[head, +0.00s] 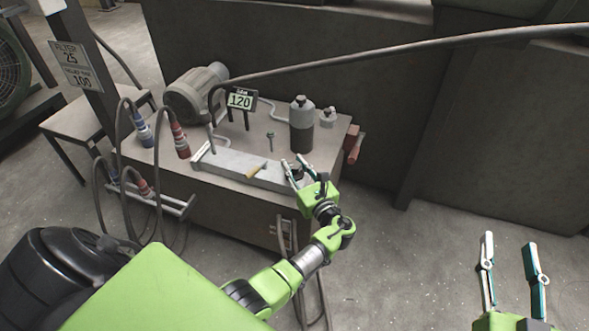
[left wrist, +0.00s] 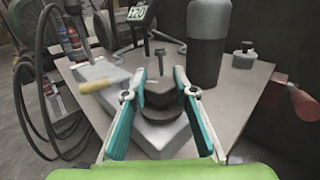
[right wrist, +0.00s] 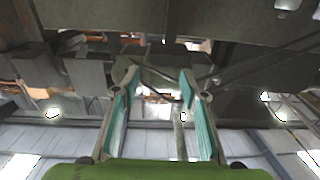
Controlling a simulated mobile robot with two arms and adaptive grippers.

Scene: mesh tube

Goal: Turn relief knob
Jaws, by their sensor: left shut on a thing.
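The relief knob, a dark faceted knob (left wrist: 160,93), sits on the right end of the pale grey manifold block (head: 240,167) on the bench. My left gripper (head: 296,169) reaches down over that end of the block. In the left wrist view the fingers (left wrist: 160,88) are on both sides of the knob, shut on it. The fingers hide part of the knob in the head view. A digital gauge (head: 241,99) behind the block reads 120. My right gripper (head: 512,258) is open and empty over the floor at the lower right.
A sign (head: 75,66) on the post shows 25 and 100. A lever with a yellowish handle (head: 256,171) is on the block, left of my left gripper. A dark cylinder (head: 301,125), a motor (head: 195,92) and hoses with blue and red couplings (head: 180,140) stand around the bench.

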